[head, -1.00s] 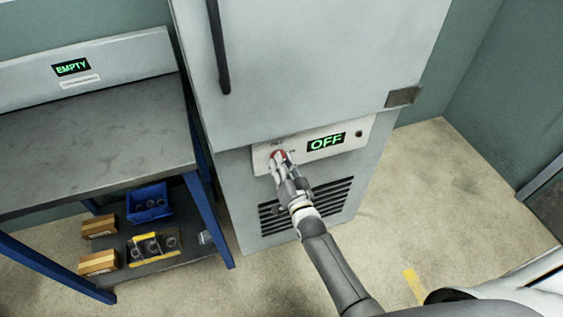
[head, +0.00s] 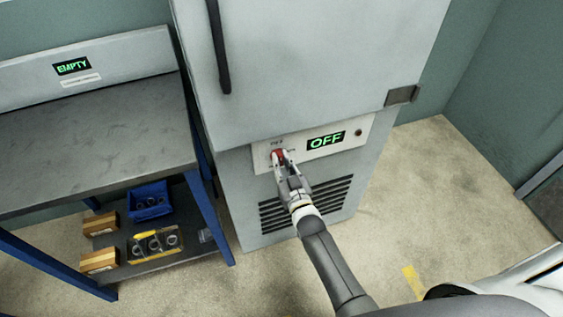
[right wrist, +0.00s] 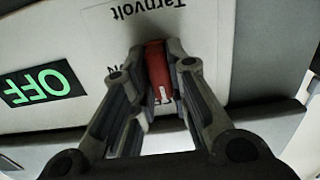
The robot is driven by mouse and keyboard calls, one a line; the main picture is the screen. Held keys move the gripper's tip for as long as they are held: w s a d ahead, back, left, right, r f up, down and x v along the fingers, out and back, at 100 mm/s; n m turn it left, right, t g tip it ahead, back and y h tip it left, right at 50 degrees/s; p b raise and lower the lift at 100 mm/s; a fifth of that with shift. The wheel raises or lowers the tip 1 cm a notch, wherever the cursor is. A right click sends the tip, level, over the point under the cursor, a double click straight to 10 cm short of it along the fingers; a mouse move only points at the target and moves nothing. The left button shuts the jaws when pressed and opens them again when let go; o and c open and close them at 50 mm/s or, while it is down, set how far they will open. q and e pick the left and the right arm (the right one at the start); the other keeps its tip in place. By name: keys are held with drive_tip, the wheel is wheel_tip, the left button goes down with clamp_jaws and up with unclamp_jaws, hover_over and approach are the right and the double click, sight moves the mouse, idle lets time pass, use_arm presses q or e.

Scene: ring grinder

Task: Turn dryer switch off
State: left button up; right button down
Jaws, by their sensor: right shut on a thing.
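The dryer (head: 300,75) is a tall grey cabinet with a white control panel (head: 364,146) below its door. A green display (head: 326,141) on the panel reads OFF; it also shows, upside down, in the right wrist view (right wrist: 38,86). The red dryer switch (right wrist: 158,72) is a knob with a white mark, left of the display in the head view. My right gripper (head: 279,156) is shut on the switch, one finger on each side in the right wrist view (right wrist: 160,75). Part of the switch and its labels are hidden by the fingers. My left gripper is not in view.
A grey workbench (head: 90,135) with blue legs stands left of the dryer, with an EMPTY display (head: 72,67) behind it. Its lower shelf holds a blue bin (head: 149,201), cardboard boxes (head: 100,223) and a tray of rings (head: 155,245).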

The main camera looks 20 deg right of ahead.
drive_tip(key=shift+f, duration=0.1)
drive_tip(key=c, duration=1.4)
unclamp_jaws()
drive_tip(key=shift+s, duration=0.1)
drive_tip(key=s, duration=1.1)
drive_tip(key=shift+s+d, duration=0.2)
drive_tip(key=shift+s, duration=0.2)
